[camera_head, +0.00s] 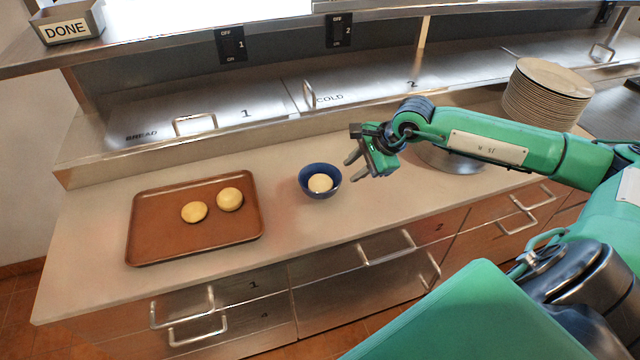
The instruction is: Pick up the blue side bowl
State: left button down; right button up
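The blue bowl (306,190) stands upright on the pale counter, with a round yellowish bun (320,183) inside it. My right gripper (361,166) is just right of the bowl and appears higher than its rim. Its two fingers are spread apart and point left toward the bowl, with nothing between them. A gap shows between the fingers and the bowl. My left gripper is not in view.
A brown tray (165,239) with two buns lies left of the bowl. Stacked plates (545,92) stand at the back right. A shelf with a DONE bin (68,22) runs above steel lids (215,112). The counter (290,235) in front of the bowl is clear.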

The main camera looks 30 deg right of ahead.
aim_at(328, 191)
jog(key=p+x, duration=0.3)
jog(key=x, duration=0.5)
jog(key=shift+a, duration=0.15)
jog(key=p+x, duration=0.2)
jog(key=x, duration=0.1)
jog(key=shift+x, duration=0.75)
jog(key=shift+s, duration=0.1)
grip_shut()
